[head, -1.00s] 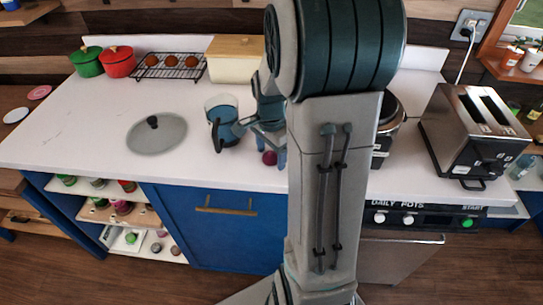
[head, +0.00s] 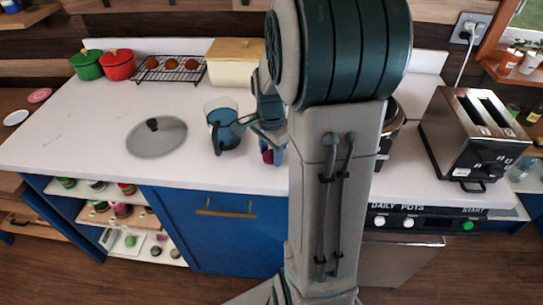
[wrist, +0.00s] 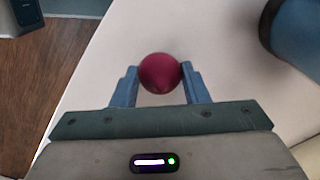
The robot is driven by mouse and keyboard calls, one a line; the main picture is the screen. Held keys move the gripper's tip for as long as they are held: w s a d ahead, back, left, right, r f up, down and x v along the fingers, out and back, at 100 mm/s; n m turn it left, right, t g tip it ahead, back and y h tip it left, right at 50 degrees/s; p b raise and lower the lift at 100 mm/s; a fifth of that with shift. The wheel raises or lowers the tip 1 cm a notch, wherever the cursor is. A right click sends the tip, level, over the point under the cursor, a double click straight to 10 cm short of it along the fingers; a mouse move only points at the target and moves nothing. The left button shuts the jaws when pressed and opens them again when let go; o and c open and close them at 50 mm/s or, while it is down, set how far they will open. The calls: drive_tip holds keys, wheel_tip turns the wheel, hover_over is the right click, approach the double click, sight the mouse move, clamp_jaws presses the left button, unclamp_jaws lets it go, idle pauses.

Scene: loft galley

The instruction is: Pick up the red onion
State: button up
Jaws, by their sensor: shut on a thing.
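The red onion (wrist: 161,73) is round and dark red, and sits between the two blue fingers of my gripper (wrist: 160,84) in the wrist view. The gripper is shut on it, with a finger against each side. In the head view the onion (head: 267,156) shows as a small dark red patch between the fingers of my gripper (head: 269,154), near the counter's front edge. My arm hides part of the counter to the right of it. I cannot tell whether the onion still touches the counter.
A blue blender jug or pitcher (head: 222,128) stands just left of my gripper. A glass lid (head: 157,137) lies farther left. A toaster (head: 475,135) stands at right. Pots, a rack and a cream box (head: 235,62) line the back. The counter's left part (head: 70,135) is clear.

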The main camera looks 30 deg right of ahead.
drive_tip(key=r, duration=0.3)
drive_tip(key=shift+s+d, duration=0.3)
drive_tip(key=shift+s, duration=0.1)
drive_tip(key=s+d+r, duration=0.6)
drive_tip(key=s+r, duration=0.1)
drive_tip(key=s, duration=0.2)
drive_tip(key=w+d+r+p, duration=0.1)
drive_tip(key=d+r+p, duration=0.1)
drive_tip(key=d+r, duration=0.1)
drive_tip(key=w+d+r+p, duration=0.1)
drive_tip(key=d+r+p, duration=0.1)
drive_tip(key=d+p, duration=0.1)
drive_tip(key=w+d+r+p, duration=0.1)
drive_tip(key=d+r+p, duration=0.2)
drive_tip(key=shift+d+r, duration=0.2)
drive_tip(key=shift+r, duration=0.15)
drive_tip(key=w+d+p, duration=0.2)
drive_tip(key=d+p, duration=0.1)
drive_tip(key=d, duration=0.6)
drive_tip(key=shift+w, duration=0.3)
drive_tip(key=shift+a+f, duration=0.1)
drive_tip(key=shift+f, duration=0.05)
drive_tip(key=shift+f+b, duration=3.2)
drive_tip(key=shift+f, duration=1.5)
drive_tip(key=shift+f+b, duration=1.35)
drive_tip(key=shift+f, duration=0.55)
